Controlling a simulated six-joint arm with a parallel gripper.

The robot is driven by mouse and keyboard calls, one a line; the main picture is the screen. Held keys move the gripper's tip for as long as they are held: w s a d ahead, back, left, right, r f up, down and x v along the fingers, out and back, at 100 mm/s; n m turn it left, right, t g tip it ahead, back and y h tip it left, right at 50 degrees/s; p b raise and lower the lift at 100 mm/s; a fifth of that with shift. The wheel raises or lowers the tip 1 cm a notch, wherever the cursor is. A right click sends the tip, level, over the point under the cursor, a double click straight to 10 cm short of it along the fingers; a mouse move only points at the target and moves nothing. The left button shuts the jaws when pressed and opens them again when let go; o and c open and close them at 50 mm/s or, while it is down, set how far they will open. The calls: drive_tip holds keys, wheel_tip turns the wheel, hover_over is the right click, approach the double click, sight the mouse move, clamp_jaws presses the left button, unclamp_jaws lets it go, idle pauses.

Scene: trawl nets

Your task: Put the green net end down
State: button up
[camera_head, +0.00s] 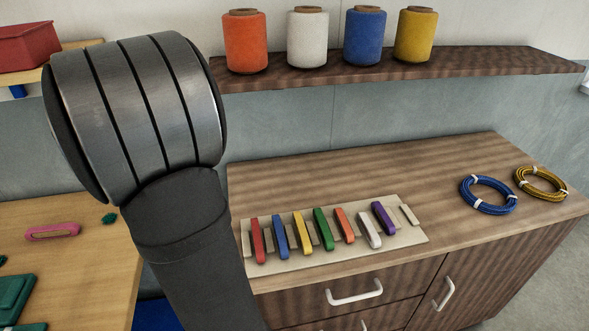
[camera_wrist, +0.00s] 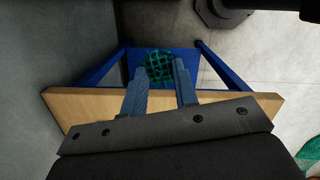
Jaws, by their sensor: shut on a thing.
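In the wrist view my gripper (camera_wrist: 160,72) has its two grey-blue fingers set apart, with green netting at their tips. I take this dark green mesh bunch (camera_wrist: 159,62) to be the green net end, held by the fingers. Behind it is a blue panel of a stand with a light wooden board; I cannot tell whether the net touches it. More bright green mesh (camera_wrist: 311,150) shows at the right edge of the wrist view. My gripper is not visible in the head view, where my arm fills the left middle.
A wooden counter (camera_head: 400,165) holds a pale rack (camera_head: 405,238) of coloured needles and two rope coils, blue (camera_head: 488,195) and yellow (camera_head: 541,183). Twine spools stand on a shelf (camera_head: 480,64). A lighter table (camera_head: 85,275) at left holds a pink tool (camera_head: 52,231) and green items (camera_head: 14,298).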

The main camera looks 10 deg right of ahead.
drive_tip(key=w+d+r, duration=0.2)
drive_tip(key=w+d, duration=0.1)
drive_tip(key=d, duration=1.3)
drive_tip(key=w+d+r, duration=0.2)
drive_tip(key=d, duration=1.3)
drive_tip(key=s+d+f+m, duration=0.1)
drive_tip(key=s+d, duration=0.4)
drive_tip(key=d, duration=1)
drive_tip(key=s+d+m, duration=0.1)
drive_tip(key=s+d, duration=0.4)
drive_tip(key=d, duration=1)
drive_tip(key=s+d+f+m, duration=0.1)
drive_tip(key=s+d, duration=0.5)
drive_tip(key=d, duration=0.9)
hover_over(436, 203)
drive_tip(key=f, duration=0.6)
drive_tip(key=shift+a+f, duration=0.2)
drive_tip(key=shift+a, duration=0.1)
drive_tip(key=shift+w+f, duration=0.1)
drive_tip(key=shift+f, duration=1.9)
